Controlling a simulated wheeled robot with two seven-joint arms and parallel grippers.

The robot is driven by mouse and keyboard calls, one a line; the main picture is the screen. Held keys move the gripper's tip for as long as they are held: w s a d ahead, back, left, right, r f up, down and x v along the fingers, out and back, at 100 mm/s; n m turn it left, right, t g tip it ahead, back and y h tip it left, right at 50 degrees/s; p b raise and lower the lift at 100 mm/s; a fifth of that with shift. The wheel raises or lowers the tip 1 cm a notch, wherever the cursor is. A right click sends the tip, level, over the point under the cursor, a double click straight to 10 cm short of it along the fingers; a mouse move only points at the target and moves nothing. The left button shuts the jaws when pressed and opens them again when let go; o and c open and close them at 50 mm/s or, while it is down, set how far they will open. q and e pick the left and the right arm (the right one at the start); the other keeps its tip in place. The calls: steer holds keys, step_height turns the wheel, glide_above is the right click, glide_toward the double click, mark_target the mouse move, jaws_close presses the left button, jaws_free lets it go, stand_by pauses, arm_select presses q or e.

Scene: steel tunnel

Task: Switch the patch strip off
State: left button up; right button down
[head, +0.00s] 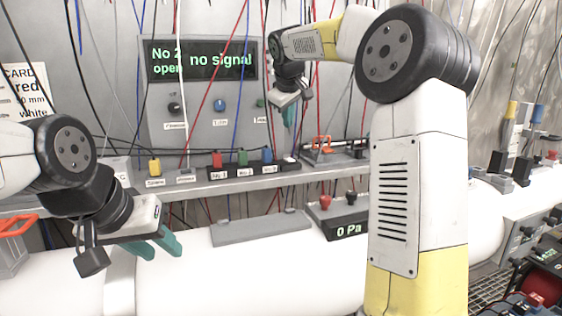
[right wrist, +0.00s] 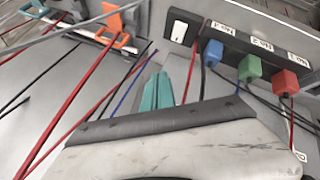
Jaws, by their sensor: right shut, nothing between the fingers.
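The black patch strip (head: 247,170) lies on the grey shelf, with a red plug (head: 217,159), a green plug (head: 242,157) and a blue plug (head: 267,154) in it. Its white switch (right wrist: 182,27) is at the end beside the blue plug in the right wrist view. My right gripper (head: 289,119) is shut and empty, above the shelf near the switch end. Its teal fingertips (right wrist: 158,90) are apart from the strip. My left gripper (head: 158,247) is open and empty at the lower left, in front of the shelf.
A display panel (head: 202,60) reading "no signal" stands behind the shelf. Many thin cables hang across the space. An orange-levered device (head: 322,144) sits right of the strip. A black gauge box (head: 347,222) and a white pipe (head: 240,275) are below.

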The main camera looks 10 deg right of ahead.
mark_target(289, 159)
steer(key=shift+w+d, duration=0.1)
steer(key=shift+w, duration=0.85)
steer(key=shift+f, duration=0.15)
steer(key=shift+s+d+f, duration=0.1)
steer(key=shift+s+f, duration=0.1)
steer(key=shift+f, duration=1.2)
steer(key=shift+s+a+f, duration=0.1)
steer(key=shift+s+f, duration=0.15)
steer(key=shift+f, duration=1.2)
steer(key=shift+s+d+f, duration=0.1)
steer(key=shift+s+f, duration=0.1)
steer(key=shift+f, duration=1.2)
steer(key=shift+f, duration=0.1)
steer(key=shift+f, duration=0.3)
